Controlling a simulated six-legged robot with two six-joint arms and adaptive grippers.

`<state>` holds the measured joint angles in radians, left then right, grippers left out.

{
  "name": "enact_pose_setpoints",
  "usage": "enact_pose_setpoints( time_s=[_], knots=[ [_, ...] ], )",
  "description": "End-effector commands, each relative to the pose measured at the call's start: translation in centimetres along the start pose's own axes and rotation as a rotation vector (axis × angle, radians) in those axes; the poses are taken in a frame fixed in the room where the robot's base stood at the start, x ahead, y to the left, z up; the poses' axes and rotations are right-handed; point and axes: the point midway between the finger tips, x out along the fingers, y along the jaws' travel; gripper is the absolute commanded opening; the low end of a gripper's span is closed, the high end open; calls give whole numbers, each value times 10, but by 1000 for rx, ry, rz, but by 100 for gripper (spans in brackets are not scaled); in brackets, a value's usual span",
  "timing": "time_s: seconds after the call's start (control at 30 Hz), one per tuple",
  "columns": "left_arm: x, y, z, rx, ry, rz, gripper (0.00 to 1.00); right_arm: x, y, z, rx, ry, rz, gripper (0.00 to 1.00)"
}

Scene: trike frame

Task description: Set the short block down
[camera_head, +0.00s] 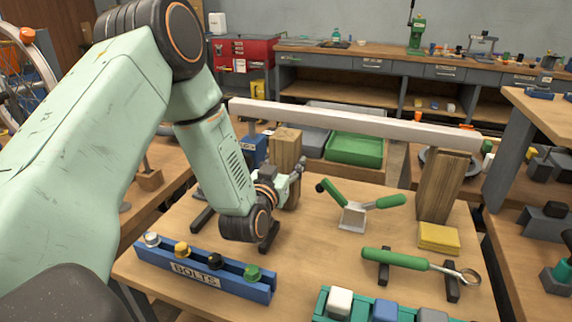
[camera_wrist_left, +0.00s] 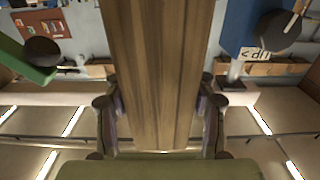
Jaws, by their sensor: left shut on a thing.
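The short block (camera_head: 285,148) is a brown wooden block standing upright at the back left of the near table, under the left part of a long white beam (camera_head: 340,121). My left gripper (camera_head: 293,176) is shut on it from the front. In the left wrist view the block (camera_wrist_left: 155,60) runs between the two fingers of my left gripper (camera_wrist_left: 160,112), one on each side. The arm hides part of the block's lower end, and I cannot tell whether it touches the table. My right gripper is not in view.
A green-handled tool (camera_head: 352,218), a green-handled wrench (camera_head: 396,259), a blue bolt rack (camera_head: 213,279) and a teal tray (camera_head: 322,302) are nearer. The middle of the tabletop (camera_head: 310,235) is clear.

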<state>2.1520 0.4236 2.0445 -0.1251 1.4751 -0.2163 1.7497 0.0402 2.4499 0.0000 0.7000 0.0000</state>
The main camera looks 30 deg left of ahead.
Motion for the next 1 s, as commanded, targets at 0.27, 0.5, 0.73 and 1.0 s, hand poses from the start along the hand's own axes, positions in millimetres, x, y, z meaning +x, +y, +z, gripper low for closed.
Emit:
enact_pose_setpoints(
  time_s=[0.27,0.5,0.73,1.0],
  knots=[
    [1,0,1,0,4,0,8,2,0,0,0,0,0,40],
    [1,0,8,0,3,0,8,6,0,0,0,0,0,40],
    [0,-1,14,2,-7,-1,58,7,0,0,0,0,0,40],
    [-1,-1,16,2,-13,-1,79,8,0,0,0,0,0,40]
  ],
)
